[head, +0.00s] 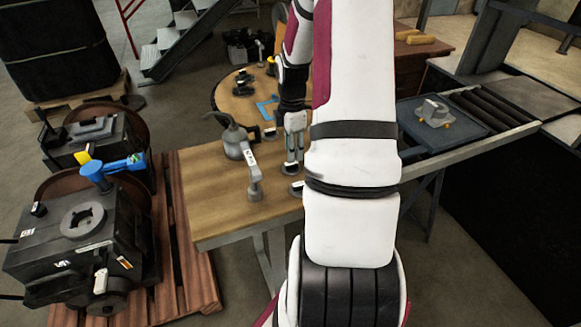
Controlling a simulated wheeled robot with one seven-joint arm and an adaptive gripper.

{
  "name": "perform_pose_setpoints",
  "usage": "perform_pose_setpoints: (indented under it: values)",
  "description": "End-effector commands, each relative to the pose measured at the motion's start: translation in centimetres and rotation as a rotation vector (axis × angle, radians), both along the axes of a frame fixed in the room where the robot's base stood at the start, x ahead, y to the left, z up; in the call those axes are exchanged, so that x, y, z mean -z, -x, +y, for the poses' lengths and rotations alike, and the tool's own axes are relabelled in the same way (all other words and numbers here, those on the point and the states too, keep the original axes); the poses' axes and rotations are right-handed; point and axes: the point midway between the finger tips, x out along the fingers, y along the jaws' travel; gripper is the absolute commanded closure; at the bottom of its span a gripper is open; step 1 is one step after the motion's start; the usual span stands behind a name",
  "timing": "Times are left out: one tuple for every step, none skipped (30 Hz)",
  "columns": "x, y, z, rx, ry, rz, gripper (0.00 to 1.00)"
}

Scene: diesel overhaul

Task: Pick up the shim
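My gripper (291,167) points down over the right part of the wooden table (215,217), partly beside my large white arm link. Its fingers are small and close together in the head view, and I cannot tell whether they are open or shut. A small dark piece with a white label (297,187) lies on the tabletop just below the fingertips. It may be the shim, but it is too small to be sure. I cannot tell whether the fingers touch it. My arm hides the table's right side.
A grey oil can (236,146) and a grey labelled part (254,188) stand left of my gripper. A round table (228,101) with a blue bracket (267,107) is behind. Engine blocks (85,240) sit on a pallet at left. A roller conveyor (497,107) is at right.

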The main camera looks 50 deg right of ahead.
Motion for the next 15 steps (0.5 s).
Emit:
perform_pose_setpoints:
  values:
    - [0.3, 0.0, 0.0, 0.000, -0.001, 0.001, 0.62]
    - [0.4, 0.0, 0.0, 0.000, -0.001, 0.002, 0.62]
    - [0.7, 0.0, 0.0, 0.000, -0.001, 0.002, 0.62]
    - [1.0, 0.0, 0.0, 0.000, -0.001, 0.002, 0.62]
    - [1.3, 0.0, 0.0, 0.000, -0.001, 0.002, 0.62]
    - [1.9, 0.0, 0.1, 0.000, -0.002, 0.003, 0.62]
    - [2.4, -0.1, 0.1, 0.000, -0.003, 0.003, 0.62]
    - [2.8, -0.1, 0.1, -0.001, -0.003, 0.002, 0.62]
    - [3.5, -0.2, 0.1, -0.002, -0.003, 0.003, 0.62]
    - [3.9, -0.2, 0.1, -0.001, -0.003, 0.002, 0.62]
    - [4.2, -0.2, 0.1, 0.000, -0.001, 0.002, 0.62]
    - [4.7, -0.2, 0.1, 0.000, -0.001, 0.002, 0.62]
    - [4.9, -0.2, 0.1, 0.001, -0.001, 0.002, 0.62]
    - [5.1, -0.2, 0.0, 0.001, -0.001, 0.001, 0.62]
    - [5.3, -0.2, 0.0, 0.001, 0.000, 0.000, 0.62]
